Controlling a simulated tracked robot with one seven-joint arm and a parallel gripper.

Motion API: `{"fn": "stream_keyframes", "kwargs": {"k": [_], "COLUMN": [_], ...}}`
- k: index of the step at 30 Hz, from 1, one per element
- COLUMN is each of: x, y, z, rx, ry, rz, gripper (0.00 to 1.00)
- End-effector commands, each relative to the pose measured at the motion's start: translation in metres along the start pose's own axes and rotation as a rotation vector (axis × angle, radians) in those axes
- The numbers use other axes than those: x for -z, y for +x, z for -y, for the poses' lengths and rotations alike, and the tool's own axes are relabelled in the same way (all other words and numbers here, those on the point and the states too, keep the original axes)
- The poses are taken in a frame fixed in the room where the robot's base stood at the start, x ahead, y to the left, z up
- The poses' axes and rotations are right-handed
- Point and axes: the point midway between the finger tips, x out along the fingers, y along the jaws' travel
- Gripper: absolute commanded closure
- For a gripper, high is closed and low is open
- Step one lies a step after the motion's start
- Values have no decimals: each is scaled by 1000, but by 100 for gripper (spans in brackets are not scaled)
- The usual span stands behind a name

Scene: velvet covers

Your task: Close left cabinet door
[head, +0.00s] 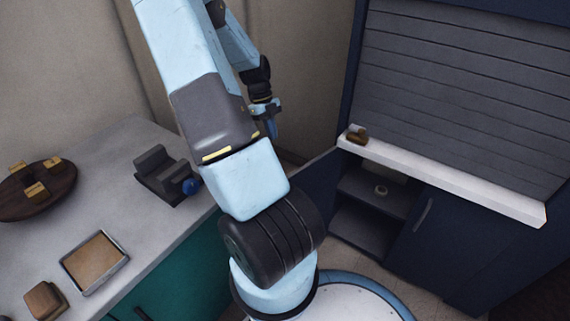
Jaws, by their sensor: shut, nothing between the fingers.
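A dark blue cabinet stands at the right under a white counter ledge. Its left door (315,191) is open, swung out from the cabinet's left side toward my arm, which hides part of it. The right cabinet door (440,235) is closed and has a bar handle (423,214). My gripper (270,127) hangs beyond my arm's forearm, shut and empty, left of and above the open door in the picture. I cannot tell its exact distance from the door.
A grey counter (120,150) with teal fronts (190,275) runs along the left. On it are a round wooden board (40,205), a dark grey holder (160,172) and a framed tray (122,262). A small brown object (357,134) sits on the white ledge (450,182).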

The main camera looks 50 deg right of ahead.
Motion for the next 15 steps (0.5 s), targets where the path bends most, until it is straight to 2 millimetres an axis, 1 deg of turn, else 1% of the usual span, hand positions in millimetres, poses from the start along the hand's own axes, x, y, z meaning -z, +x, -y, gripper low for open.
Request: {"fn": "stream_keyframes", "kwargs": {"k": [5, 7, 15], "x": [0, 1, 1], "y": [11, 19, 65], "z": [3, 3, 3], "rx": [3, 1, 1], "ry": [26, 25, 23], "rz": [-7, -8, -9], "gripper": [100, 100, 100]}}
